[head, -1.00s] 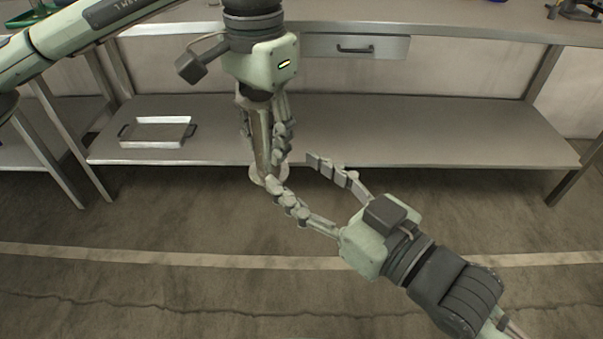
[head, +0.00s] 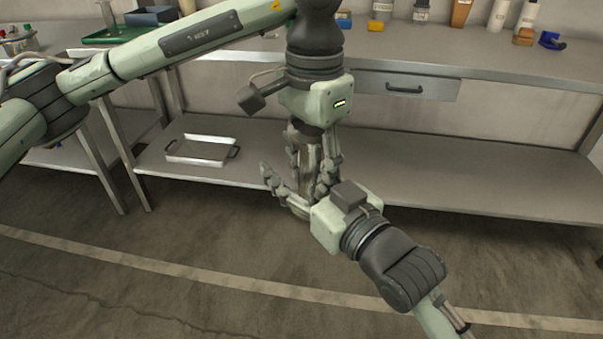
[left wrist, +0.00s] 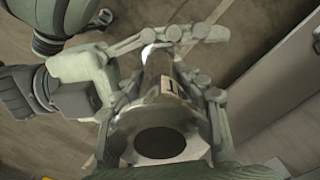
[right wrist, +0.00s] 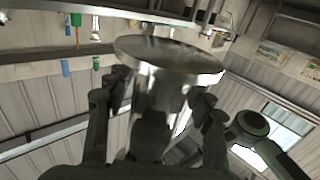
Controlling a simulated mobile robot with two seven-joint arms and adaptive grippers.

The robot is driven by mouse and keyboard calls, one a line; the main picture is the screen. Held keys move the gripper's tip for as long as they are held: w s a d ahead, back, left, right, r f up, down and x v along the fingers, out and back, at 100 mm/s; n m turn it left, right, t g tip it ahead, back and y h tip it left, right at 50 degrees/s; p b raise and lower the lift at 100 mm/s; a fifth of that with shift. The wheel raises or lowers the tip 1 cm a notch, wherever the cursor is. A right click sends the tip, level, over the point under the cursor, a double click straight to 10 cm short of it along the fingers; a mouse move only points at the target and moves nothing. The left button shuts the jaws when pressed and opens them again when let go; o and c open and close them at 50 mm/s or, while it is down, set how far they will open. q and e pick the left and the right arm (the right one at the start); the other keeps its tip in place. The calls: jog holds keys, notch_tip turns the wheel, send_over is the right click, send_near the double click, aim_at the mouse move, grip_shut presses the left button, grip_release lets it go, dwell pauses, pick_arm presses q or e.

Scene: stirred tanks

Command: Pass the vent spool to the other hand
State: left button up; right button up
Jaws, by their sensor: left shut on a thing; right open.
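In the left wrist view the spool's near end (left wrist: 160,143) shows a dark round opening, with fingers on both sides. My right gripper (head: 297,182) comes from the lower right and is open, its fingers on either side of the spool below the left hand. In the right wrist view the flange (right wrist: 170,60) sits above the right fingers; whether they touch the tube is unclear.
Behind the grippers stands a metal workbench with a drawer (head: 405,89) and a lower shelf (head: 450,185). A white tray (head: 201,151) lies on the shelf. Bottles and small items line the bench top. The floor in front is clear.

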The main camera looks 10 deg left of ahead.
jog(key=shift+c, duration=0.5)
grip_shut()
pick_arm(q)
jog(key=o, duration=1.4)
jog(key=shift+o, duration=0.2)
pick_arm(e)
jog(key=shift+a, duration=0.1)
